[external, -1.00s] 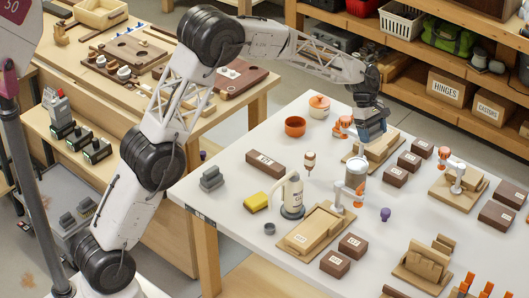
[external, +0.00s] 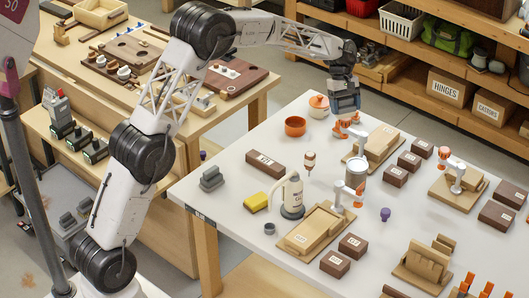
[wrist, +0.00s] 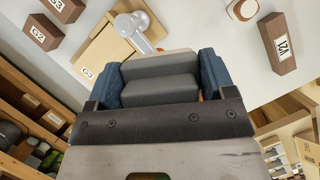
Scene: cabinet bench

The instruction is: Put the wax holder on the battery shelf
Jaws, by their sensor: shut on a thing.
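My gripper (external: 345,101) is above the far part of the white table, beside the orange-topped white fixture. In the wrist view its blue fingers (wrist: 162,84) are shut on a grey stepped block (wrist: 160,88). The block may be the wax holder; I see no label on it. A similar grey stepped block (external: 211,179) stands on the table's left side. No shelf label for batteries is readable. A shelf under the left wooden bench (external: 110,171) holds several dark charger-like units (external: 78,138), with grey blocks (external: 85,207) lower down.
An orange bowl (external: 295,126) and lidded pot (external: 319,106) are near my gripper. Wooden shelving (external: 400,83) stands behind.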

